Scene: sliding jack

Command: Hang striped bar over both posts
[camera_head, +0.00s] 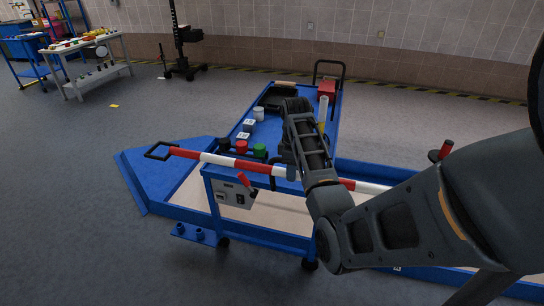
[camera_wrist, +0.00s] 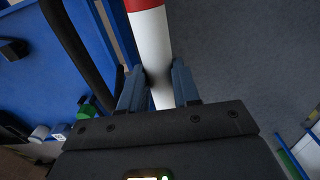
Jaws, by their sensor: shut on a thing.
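The red-and-white striped bar (camera_head: 222,160) runs from the left to the right in the head view, over the front of the blue fixture, and passes behind my arm. My gripper (camera_head: 290,171) is shut on it near its middle. In the wrist view the bar (camera_wrist: 150,42) passes between the two blue fingers of my gripper (camera_wrist: 157,82), on a white band. I cannot clearly make out the two posts. My arm hides part of the bar's right half.
The blue fixture (camera_head: 140,180) carries a control box with a red lever (camera_head: 246,182), several small cylinders (camera_head: 260,151) and a red box (camera_head: 327,87). A black piece with a red grip (camera_head: 446,147) stands at the right.

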